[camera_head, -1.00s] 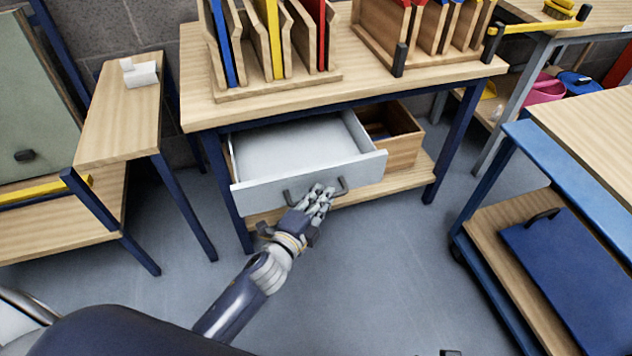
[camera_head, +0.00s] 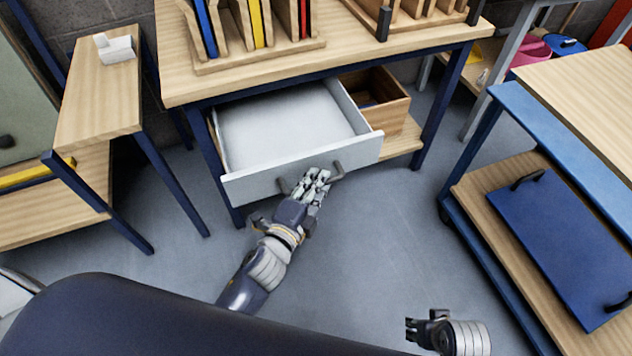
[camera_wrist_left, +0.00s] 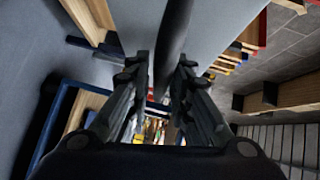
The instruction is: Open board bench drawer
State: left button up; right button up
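The bench drawer (camera_head: 240,187) has a pale grey front and stands well out from under the wooden board bench (camera_head: 290,75). Its inside is empty and light grey. A dark bar handle (camera_head: 339,170) sits on the drawer front. My left gripper (camera_head: 314,181) is at the handle's middle.
An open wooden box (camera_head: 385,105) is on the bench's lower shelf, right of the drawer. A blue-framed trolley with a blue panel (camera_head: 560,245) stands on the right. A narrow wooden table (camera_head: 100,100) is at left. The grey floor (camera_head: 390,240) before the drawer is clear.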

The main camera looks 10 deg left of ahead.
pick_arm(q)
jog(key=v, duration=1.2)
dwell(0.5)
